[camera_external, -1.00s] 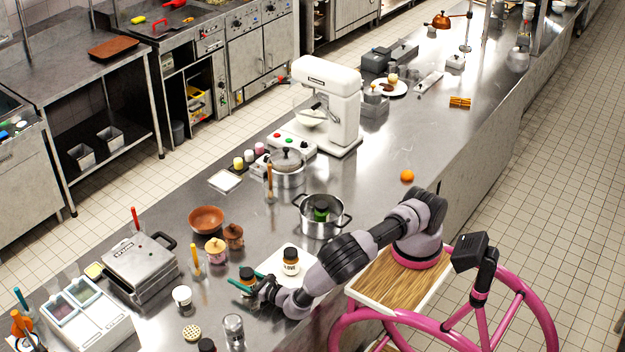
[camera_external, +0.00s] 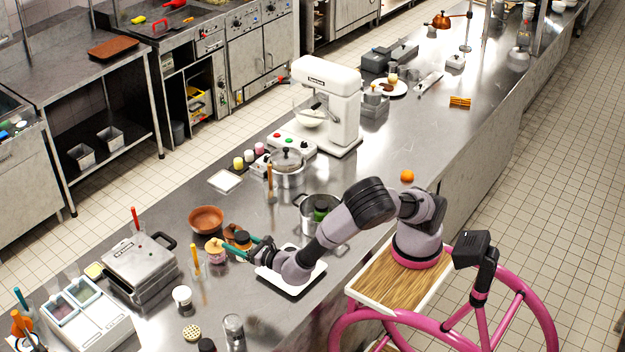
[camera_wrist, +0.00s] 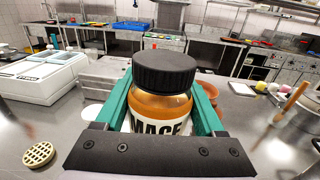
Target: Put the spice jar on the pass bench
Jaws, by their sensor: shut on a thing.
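The spice jar (camera_wrist: 160,95) has a black lid, orange-brown contents and a label reading "MACE". It is upright between the green fingers of my gripper (camera_wrist: 160,112) in the wrist view. In the external view the jar (camera_external: 242,239) shows small between the fingers of my gripper (camera_external: 245,247), raised over the long steel bench (camera_external: 345,262). My gripper is shut on it. A white tray (camera_external: 316,278) lies on the bench under my wrist. My arm hides part of the tray and whatever is on it.
A steel pot (camera_external: 306,210) is behind my forearm. A press grill (camera_external: 140,266) and a white container unit (camera_external: 88,318) stand at left. Bare bench lies around the orange (camera_external: 407,176).

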